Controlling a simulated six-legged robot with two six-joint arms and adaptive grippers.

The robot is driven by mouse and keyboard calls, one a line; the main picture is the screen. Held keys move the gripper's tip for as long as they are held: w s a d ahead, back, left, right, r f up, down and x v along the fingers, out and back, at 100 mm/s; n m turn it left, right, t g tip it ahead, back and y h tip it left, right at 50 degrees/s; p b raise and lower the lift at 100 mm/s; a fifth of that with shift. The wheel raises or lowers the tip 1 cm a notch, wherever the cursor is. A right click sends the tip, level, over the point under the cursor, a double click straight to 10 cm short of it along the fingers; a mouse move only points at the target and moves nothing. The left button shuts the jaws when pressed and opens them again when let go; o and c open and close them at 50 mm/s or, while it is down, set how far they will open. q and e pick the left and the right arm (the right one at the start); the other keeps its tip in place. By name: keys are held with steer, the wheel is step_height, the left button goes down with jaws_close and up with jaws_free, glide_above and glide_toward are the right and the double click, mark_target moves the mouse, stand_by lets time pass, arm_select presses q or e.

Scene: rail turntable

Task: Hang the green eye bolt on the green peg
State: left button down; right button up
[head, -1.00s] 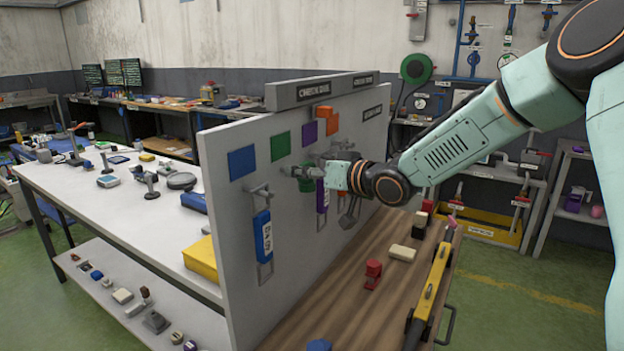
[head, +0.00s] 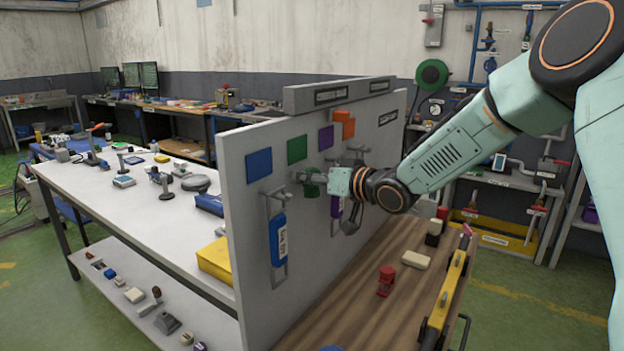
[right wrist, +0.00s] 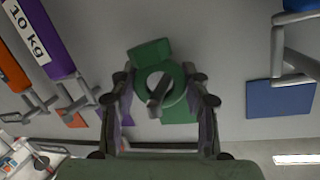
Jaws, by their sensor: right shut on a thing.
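The green eye bolt (head: 311,189) is held by my right gripper (head: 308,181) in front of the white upright board (head: 245,200). In the right wrist view my right gripper (right wrist: 160,100) is shut on the green eye bolt (right wrist: 181,78), its fingers on both sides of the ring. The grey end of a peg (right wrist: 157,93) shows within the ring's opening, in front of a green square (right wrist: 180,110). The ring appears around this peg; how deep it sits is unclear. The green square (head: 297,149) is above the gripper in the head view. My left gripper is out of view.
A blue tagged item (head: 278,240) hangs on the peg to the left, under a blue square (head: 259,164). A wooden bench top (head: 360,290) carries a red part (head: 386,281) and a cream block (head: 416,260).

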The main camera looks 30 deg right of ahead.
steer(key=shift+d+r, duration=0.1)
steer(key=o, duration=1)
steer(key=shift+s, duration=0.1)
steer(key=shift+c, duration=0.2)
steer(key=o, duration=0.3)
steer(key=shift+o, duration=0.2)
steer(key=v, duration=0.7)
steer(key=shift+s, duration=0.15)
